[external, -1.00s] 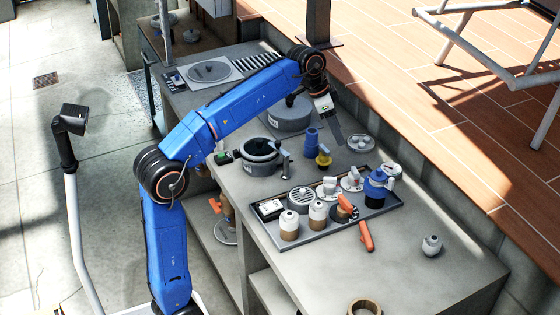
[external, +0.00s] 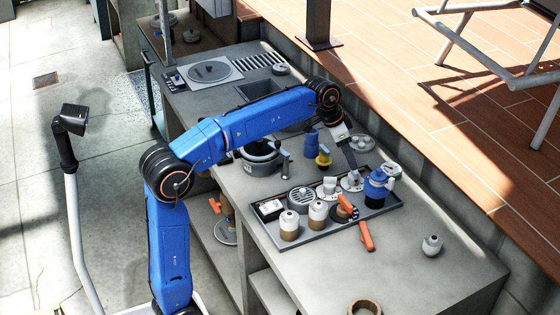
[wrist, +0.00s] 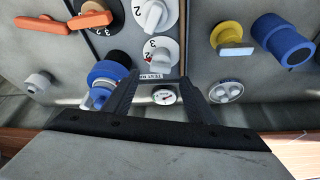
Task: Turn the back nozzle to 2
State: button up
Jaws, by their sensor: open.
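The back nozzle (wrist: 158,54) is a white knob on a round numbered dial, showing just ahead of my fingertips in the wrist view. Digits 3 and 2 are visible on it, and a small red mark shows on its handle; I cannot tell the exact setting. In the external view it (external: 352,184) sits at the tray's back edge, partly below my gripper (external: 351,164). The front nozzle (wrist: 155,14) is a similar white one. My gripper (wrist: 157,76) is open and empty, its fingers apart over the near side of the back nozzle; contact cannot be told.
A blue canister (external: 377,188) stands right of the nozzle. A blue pipe (external: 312,140) and a yellow valve (external: 323,158) stand left. A small gauge (wrist: 163,97) shows between my fingers. A grey tray (external: 372,222) holds several fittings.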

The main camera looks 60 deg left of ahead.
aim_at(355, 175)
jog(key=shift+x, duration=2.75)
jog(key=c, duration=1.1)
jog(key=shift+n+y, duration=0.6)
jog(key=shift+n, duration=0.9)
jog(key=o, duration=1.1)
